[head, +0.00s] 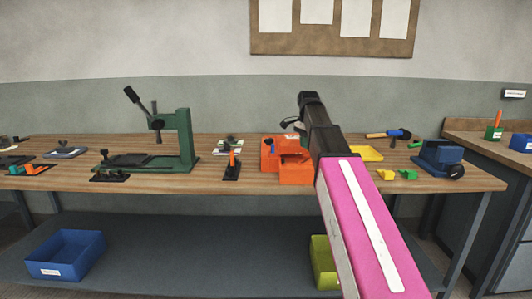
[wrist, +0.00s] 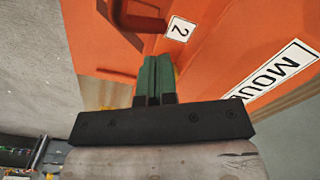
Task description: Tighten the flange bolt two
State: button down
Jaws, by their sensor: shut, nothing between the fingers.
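The orange mould (head: 296,173) stands on the bench, partly hidden behind my arm in the head view. In the wrist view the orange mould (wrist: 220,50) fills most of the picture, with a white label "2" (wrist: 180,30) and a larger label reading "MOU". A dark red bent handle (wrist: 128,22) sits beside the "2" label, cut off by the top edge; I take it for flange bolt two. My gripper (wrist: 154,62) has its green fingers shut and empty, just below the handle and label. Whether the fingertips touch the mould cannot be told. The head view hides the fingers.
A green press (head: 183,140) stands on the bench to the left. A yellow tray (head: 367,153), a blue-handled hammer (head: 385,134) and a blue vise (head: 438,157) are on the right. A blue bin (head: 66,255) sits on the lower shelf.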

jog(key=shift+s+d+f+g, duration=0.1)
jog(key=shift+s+f+g, duration=0.2)
jog(key=shift+s+f, duration=0.55)
notch_tip(320, 180, up, 7)
jog(key=w, duration=0.1)
jog(key=shift+a+f, duration=0.15)
jog(key=shift+a, duration=0.05)
